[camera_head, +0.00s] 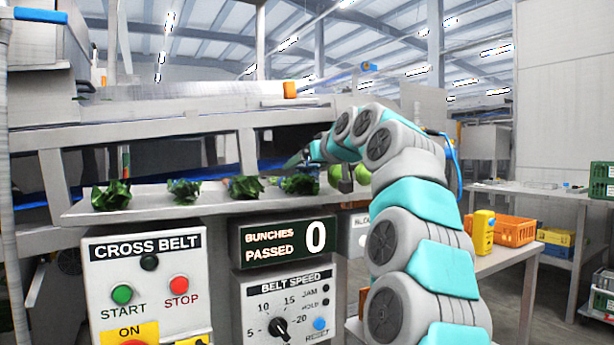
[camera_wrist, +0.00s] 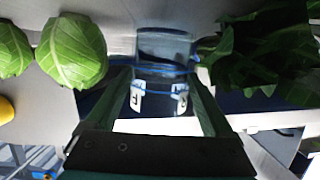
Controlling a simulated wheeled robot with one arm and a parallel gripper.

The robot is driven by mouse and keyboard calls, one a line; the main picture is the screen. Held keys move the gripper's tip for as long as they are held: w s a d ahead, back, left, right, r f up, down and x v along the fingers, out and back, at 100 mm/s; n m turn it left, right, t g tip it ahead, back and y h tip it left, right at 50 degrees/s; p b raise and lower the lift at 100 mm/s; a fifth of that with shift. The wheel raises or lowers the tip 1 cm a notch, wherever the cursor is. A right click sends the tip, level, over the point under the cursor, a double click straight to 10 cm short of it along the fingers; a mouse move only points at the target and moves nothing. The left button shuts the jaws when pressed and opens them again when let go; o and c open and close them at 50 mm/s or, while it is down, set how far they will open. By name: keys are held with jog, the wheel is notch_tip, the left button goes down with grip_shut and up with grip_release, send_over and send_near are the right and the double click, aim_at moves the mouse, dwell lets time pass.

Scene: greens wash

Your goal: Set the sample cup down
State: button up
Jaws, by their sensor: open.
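The sample cup (camera_wrist: 165,48), clear with blue bands, shows in the wrist view just beyond and between my fingertips. It appears to stand on the grey steel ledge (camera_wrist: 115,12). My gripper (camera_wrist: 160,88) is open, with one dark finger on each side and a white tag near each tip. I cannot tell whether a finger touches the cup. In the head view my gripper (camera_head: 303,160) is over the ledge (camera_head: 150,206), largely hidden behind my arm, and the cup is not clear there.
Dark leafy bunches (camera_head: 111,195) line the ledge; one (camera_wrist: 262,50) is close right of the cup in the wrist view. Round green heads (camera_wrist: 72,50) lie left. The control panel (camera_head: 150,280) is below the ledge. A yellow bottle (camera_head: 481,232) and orange crate (camera_head: 514,230) stand right.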

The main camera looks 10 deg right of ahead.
jog(key=shift+x, duration=1.15)
grip_shut()
jog(key=shift+s+r, duration=0.1)
jog(key=shift+r, duration=0.1)
